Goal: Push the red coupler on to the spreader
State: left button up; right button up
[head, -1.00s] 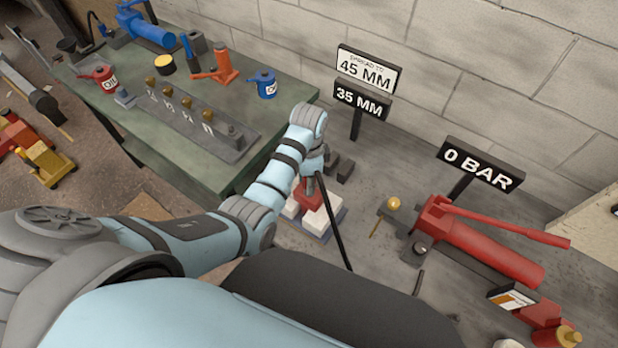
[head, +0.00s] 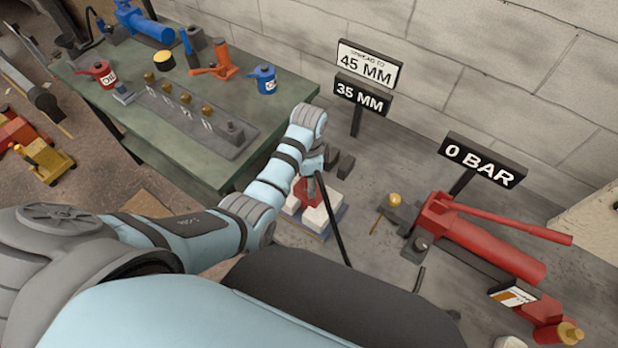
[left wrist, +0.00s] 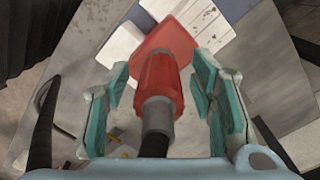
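In the left wrist view the red coupler (left wrist: 158,82), with a grey collar and a black hose, points at the red spreader (left wrist: 168,40). Its front end meets or overlaps the spreader; I cannot tell whether it is fully seated. My left gripper (left wrist: 163,95) has its teal pads on either side of the coupler, with a visible gap at each side, so it is open around it. In the head view my left gripper (head: 313,168) is low over the spreader, mostly hiding the coupler. My right gripper is not in view.
White blocks (head: 318,218) flank the spreader. The black hose (head: 333,225) runs from the gripper. A red hand pump (head: 485,245) lies to the right. Signs read 45 MM (head: 367,63), 35 MM (head: 362,95) and 0 BAR (head: 479,161). A green bench (head: 165,145) stands left.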

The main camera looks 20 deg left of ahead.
pick_arm(q)
jog(key=shift+r, duration=0.15)
notch_tip(320, 180, up, 7)
jog(key=shift+r, duration=0.15)
jog(key=shift+a, duration=0.1)
dwell(0.4)
